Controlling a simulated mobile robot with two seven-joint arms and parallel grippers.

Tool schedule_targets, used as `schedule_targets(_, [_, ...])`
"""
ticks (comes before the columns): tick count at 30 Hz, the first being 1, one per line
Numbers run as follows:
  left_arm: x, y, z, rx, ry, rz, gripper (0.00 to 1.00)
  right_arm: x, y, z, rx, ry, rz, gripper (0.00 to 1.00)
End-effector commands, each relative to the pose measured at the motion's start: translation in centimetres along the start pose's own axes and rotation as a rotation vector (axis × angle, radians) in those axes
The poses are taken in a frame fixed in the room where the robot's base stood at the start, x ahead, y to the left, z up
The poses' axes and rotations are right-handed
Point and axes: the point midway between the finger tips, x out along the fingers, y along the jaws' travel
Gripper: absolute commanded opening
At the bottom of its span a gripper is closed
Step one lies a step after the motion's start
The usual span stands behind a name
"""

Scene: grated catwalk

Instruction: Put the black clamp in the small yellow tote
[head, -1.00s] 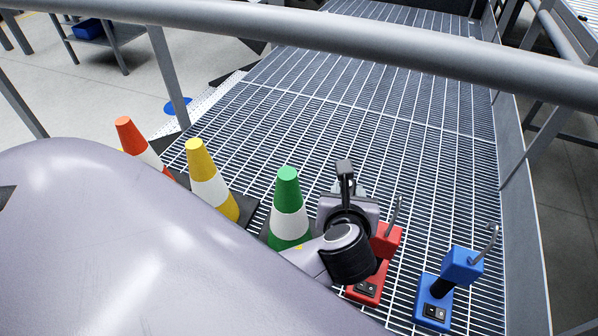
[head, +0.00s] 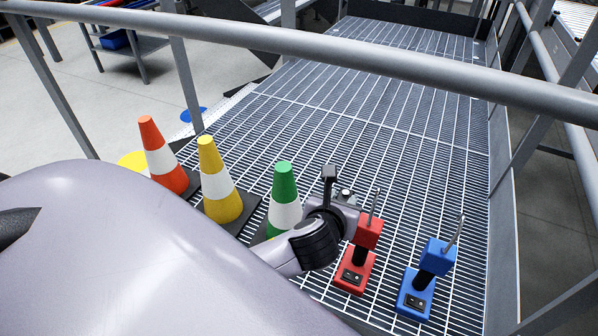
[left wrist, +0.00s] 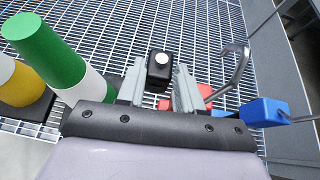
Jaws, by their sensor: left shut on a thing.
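My left gripper (head: 341,196) is in the middle of the head view, between the green cone and the red device. It is shut on a dark upright thing, which looks like the black clamp (head: 329,178). In the left wrist view the black clamp, with a pale round spot on top, also shows (left wrist: 159,72) between the two grey fingers. Its lower part is hidden. I see no small yellow tote in these frames. My right gripper is not in view.
Orange (head: 162,157), yellow (head: 218,180) and green (head: 285,196) cones stand on the grating at left. A red device (head: 355,273) and a blue device (head: 416,295) with levers stand at right. A grey rail (head: 300,46) crosses above. The grating (head: 400,130) beyond is clear.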

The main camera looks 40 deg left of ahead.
Motion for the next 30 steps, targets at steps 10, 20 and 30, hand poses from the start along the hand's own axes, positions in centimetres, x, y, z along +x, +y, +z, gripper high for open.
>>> schedule_targets(10, [1.6,0.4,-2.3,0.006,0.001,-0.011,0.05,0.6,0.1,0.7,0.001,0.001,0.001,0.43])
schedule_targets(20, [5.8,0.2,-10.3,0.005,0.001,-0.012,0.05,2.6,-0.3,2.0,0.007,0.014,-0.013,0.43])
schedule_targets(30, [7.7,0.2,-13.7,0.005,-0.004,-0.013,0.05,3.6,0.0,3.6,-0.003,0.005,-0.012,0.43])
